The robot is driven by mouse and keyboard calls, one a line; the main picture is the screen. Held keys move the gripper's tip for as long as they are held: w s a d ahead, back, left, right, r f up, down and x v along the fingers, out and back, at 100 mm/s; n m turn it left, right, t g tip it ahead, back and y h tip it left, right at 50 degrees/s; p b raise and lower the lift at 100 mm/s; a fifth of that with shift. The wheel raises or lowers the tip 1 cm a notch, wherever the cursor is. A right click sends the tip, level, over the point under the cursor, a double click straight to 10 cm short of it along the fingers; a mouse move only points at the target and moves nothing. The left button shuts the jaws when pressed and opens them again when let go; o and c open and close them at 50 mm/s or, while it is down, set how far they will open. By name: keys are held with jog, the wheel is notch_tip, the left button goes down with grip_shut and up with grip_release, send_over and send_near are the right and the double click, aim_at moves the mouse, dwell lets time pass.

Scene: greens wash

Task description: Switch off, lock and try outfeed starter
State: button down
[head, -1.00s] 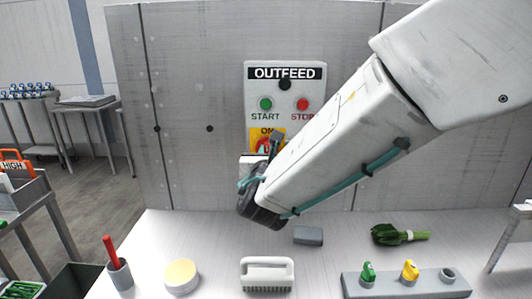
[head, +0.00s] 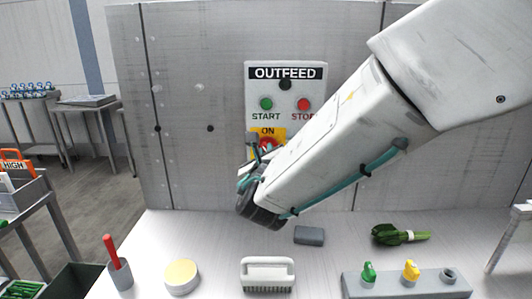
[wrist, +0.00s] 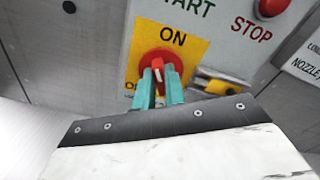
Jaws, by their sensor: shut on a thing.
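The outfeed starter panel (head: 285,90) stands on the grey wall, with a green START button (head: 266,104) and a red STOP button (head: 303,104). Below them is a red rotary switch on a yellow plate; in the wrist view the red switch (wrist: 160,57) has a white mark pointing up, roughly toward ON. My gripper (wrist: 160,80) is shut on the switch handle, one teal finger on each side. The OFF lettering at the lower left is partly hidden by a finger. A yellow and metal part (wrist: 215,83) sits right of the switch; I cannot tell what it is.
On the bench below are a cup (head: 120,274) with a red-handled tool, a round yellow-topped pad (head: 181,276), a white brush (head: 267,272), a grey block (head: 309,236), a greens bunch (head: 398,235) and a holder (head: 400,287) with green and yellow pieces.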

jog(key=n, duration=1.1)
jog(key=shift+a+f+n, duration=0.15)
jog(key=shift+f+n, duration=0.1)
jog(key=shift+n, duration=0.05)
dwell(0.4)
jog(key=c, duration=1.5)
grip_release()
jog(key=s, duration=0.8)
jog(key=shift+a, duration=0.15)
jog(key=shift+w, duration=0.1)
